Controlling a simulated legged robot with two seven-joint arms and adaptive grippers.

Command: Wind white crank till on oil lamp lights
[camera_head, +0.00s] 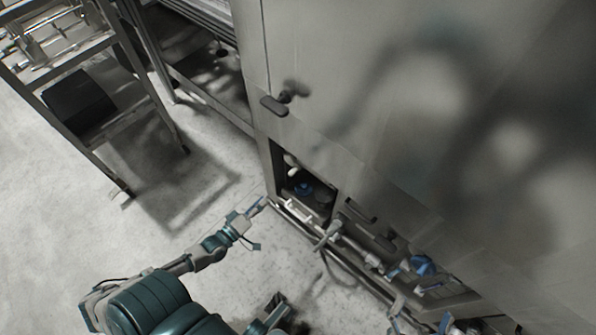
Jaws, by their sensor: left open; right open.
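My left gripper (256,222) is open and empty, its fingers apart, just left of the machine's low open bay (310,190). A pale, rounded part (291,161) shows at the upper left of that bay; I cannot tell whether it is the white crank. A light lever-like handle (329,235) sticks out below the bay, right of my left gripper and apart from it. No lamp can be made out as the oil lamp. My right gripper (420,324) seems to be at the bottom edge, partly cut off, with fingers apart.
The large grey machine cabinet (350,100) fills the right side, with a dark door handle (285,97). A metal rack (75,80) stands at upper left. Bare floor (60,220) lies left.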

